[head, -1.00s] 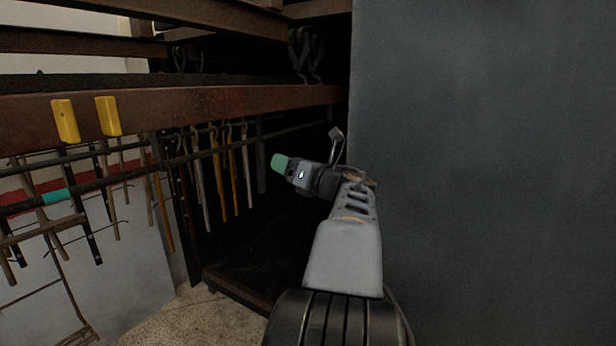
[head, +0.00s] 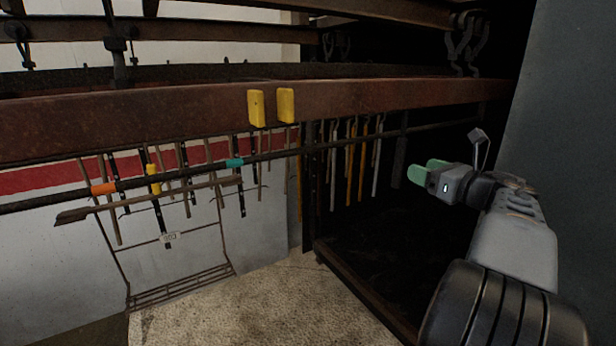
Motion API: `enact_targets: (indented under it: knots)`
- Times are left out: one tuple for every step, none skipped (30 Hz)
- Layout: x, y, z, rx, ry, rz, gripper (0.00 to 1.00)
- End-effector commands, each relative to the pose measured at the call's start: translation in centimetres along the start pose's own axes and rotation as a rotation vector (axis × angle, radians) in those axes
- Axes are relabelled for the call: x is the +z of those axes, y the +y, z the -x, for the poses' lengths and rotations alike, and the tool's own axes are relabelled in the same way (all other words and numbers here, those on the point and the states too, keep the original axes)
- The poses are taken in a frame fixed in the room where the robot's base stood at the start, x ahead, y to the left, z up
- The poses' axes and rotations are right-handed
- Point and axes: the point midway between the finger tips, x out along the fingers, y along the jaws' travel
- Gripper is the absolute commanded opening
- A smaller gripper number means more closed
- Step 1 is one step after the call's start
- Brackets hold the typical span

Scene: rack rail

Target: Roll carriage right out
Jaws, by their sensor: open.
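A hanging wire frame (head: 125,272) with a slatted bottom shows at the left in the head view; it looks like the carriage, but I cannot tell for sure. A small tag (head: 169,237) shows within it. A dark rail (head: 285,153) runs across the view, with orange (head: 103,188), yellow (head: 153,180) and teal (head: 235,162) bands at its left part. My gripper (head: 427,171), with green fingertips, is open and empty at the right. It points left, in front of the dark opening, well apart from the wire frame and bands.
A rusty beam (head: 180,119) with two yellow blocks (head: 257,108) crosses above the rail. Several long bars (head: 350,165) hang behind the rail near the opening. A grey panel (head: 575,120) stands close at the right. The speckled floor (head: 250,305) is clear in the lower middle.

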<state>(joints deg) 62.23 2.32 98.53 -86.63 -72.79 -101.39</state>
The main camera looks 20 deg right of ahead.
Motion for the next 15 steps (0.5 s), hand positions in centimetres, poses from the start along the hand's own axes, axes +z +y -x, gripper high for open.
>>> enact_targets:
  knots:
    - [0.4, 0.1, -0.9, 0.005, 0.0, -0.002, 0.64]
    - [0.4, 0.1, -1.4, 0.004, 0.0, -0.003, 0.64]
    - [0.4, 0.1, -2.0, 0.004, 0.0, -0.003, 0.64]
    - [0.4, 0.1, -2.5, 0.004, 0.0, -0.003, 0.64]
    - [0.4, 0.1, -3.0, 0.004, 0.0, -0.003, 0.64]
    - [0.4, 0.1, -3.6, 0.004, 0.0, -0.003, 0.64]
    - [0.4, 0.1, -4.1, 0.004, 0.001, -0.003, 0.64]
    - [0.3, 0.1, -4.6, 0.004, 0.001, -0.003, 0.64]
    - [0.4, 0.1, -5.2, 0.004, 0.0, -0.003, 0.64]
    - [0.2, 0.1, -5.4, 0.001, 0.0, -0.002, 0.64]
    - [0.1, 0.0, -5.2, -0.001, -0.001, -0.001, 0.64]
    - [0.0, 0.0, -5.2, -0.001, -0.001, -0.001, 0.64]
    - [0.0, 0.0, -5.2, -0.001, -0.001, 0.0, 0.64]
    - [0.0, 0.0, -5.2, -0.001, -0.001, 0.0, 0.64]
    - [0.0, 0.0, -5.3, -0.001, -0.001, 0.0, 0.64]
